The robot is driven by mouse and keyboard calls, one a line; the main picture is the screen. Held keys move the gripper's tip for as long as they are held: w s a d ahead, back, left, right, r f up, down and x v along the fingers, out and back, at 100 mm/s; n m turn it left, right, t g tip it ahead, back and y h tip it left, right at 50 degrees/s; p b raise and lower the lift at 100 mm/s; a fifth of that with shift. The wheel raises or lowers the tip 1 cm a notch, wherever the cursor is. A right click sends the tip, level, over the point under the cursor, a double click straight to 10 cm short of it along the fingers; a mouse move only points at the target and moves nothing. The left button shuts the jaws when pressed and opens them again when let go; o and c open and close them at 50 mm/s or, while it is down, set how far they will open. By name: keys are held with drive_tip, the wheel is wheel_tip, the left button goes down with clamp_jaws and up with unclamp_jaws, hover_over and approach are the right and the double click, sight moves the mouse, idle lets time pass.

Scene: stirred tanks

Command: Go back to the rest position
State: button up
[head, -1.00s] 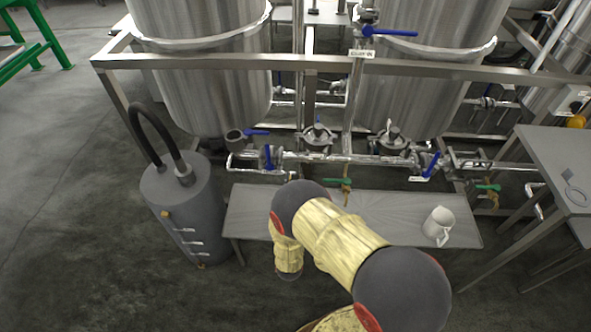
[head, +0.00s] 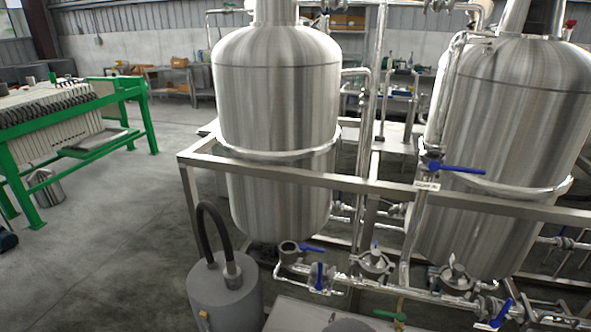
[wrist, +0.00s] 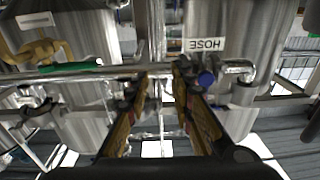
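My gripper (wrist: 160,78) shows in the wrist view with its two fingers apart and nothing between them. Behind the fingers are metal pipes, a green-handled valve (wrist: 70,67), a blue knob (wrist: 206,79) and a label reading HOSE (wrist: 205,45), seen upside down. In the head view my gripper is out of frame. Only a dark rounded piece of my arm shows at the bottom edge.
Two steel tanks (head: 277,120) (head: 505,150) stand in a metal frame (head: 300,178) with blue-handled valves below. A grey cylinder with a black hose (head: 225,297) stands at the front. A green-framed machine (head: 70,120) is at left, with open floor (head: 110,230) between.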

drive_tip(key=s+a+f+n+g+y, duration=0.1)
drive_tip(key=s+a+f+g+y, duration=0.1)
drive_tip(key=f+g, duration=0.3)
drive_tip(key=s+a+f+n+g+y, duration=0.1)
drive_tip(key=a+f+g+y, duration=0.15)
drive_tip(key=f, duration=0.45)
drive_tip(key=s+a+r+g+y, duration=0.1)
drive_tip(key=s+a+r+g, duration=0.3)
drive_tip(key=s+d+r+n+g+p, duration=0.1)
drive_tip(key=s+d+r+g+p, duration=0.15)
drive_tip(key=s+r, duration=0.75)
drive_tip(key=s+d+r+n+g+p, duration=0.1)
drive_tip(key=s+d+r, duration=0.25)
drive_tip(key=r, duration=1.25)
drive_tip(key=s+d+r+g+p, duration=0.1)
drive_tip(key=s+d+r+p, duration=0.15)
drive_tip(key=s+r, duration=0.8)
drive_tip(key=d+r+t, duration=0.2)
drive_tip(key=r, duration=0.5)
drive_tip(key=w+d+r+t+p, duration=0.1)
drive_tip(key=r, duration=0.7)
drive_tip(key=shift+w+d+r+m+t, duration=0.15)
drive_tip(key=shift+d+r+m+t, duration=0.05)
drive_tip(key=shift+d+m+t, duration=0.2)
drive_tip(key=shift+o, duration=1)
